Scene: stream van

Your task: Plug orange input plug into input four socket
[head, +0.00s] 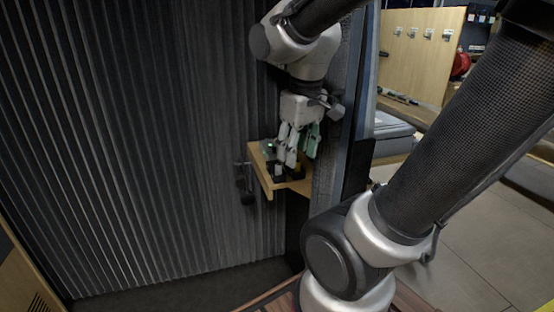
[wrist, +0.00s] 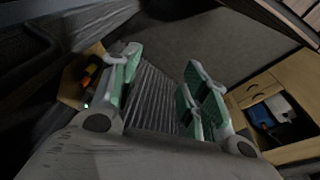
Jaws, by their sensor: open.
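My gripper (head: 297,150) is at the small wooden shelf on the corrugated wall, fingers pointing down. In the wrist view my gripper (wrist: 163,68) is open, with nothing seen between its fingers. A small orange piece (wrist: 92,72), possibly the orange plug, shows at the left beside a dark device, outside the left finger. In the head view a dark device with a green light (head: 270,146) sits on the shelf, partly behind the fingers. A yellow-orange bit (head: 298,167) shows among them. I cannot make out the input four socket.
The wooden shelf (head: 268,187) juts from the corrugated wall (head: 150,150). A dark upright post (head: 345,150) stands close right of my gripper. A wooden cabinet with an open compartment (wrist: 272,112) holding blue and white things shows at the right of the wrist view.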

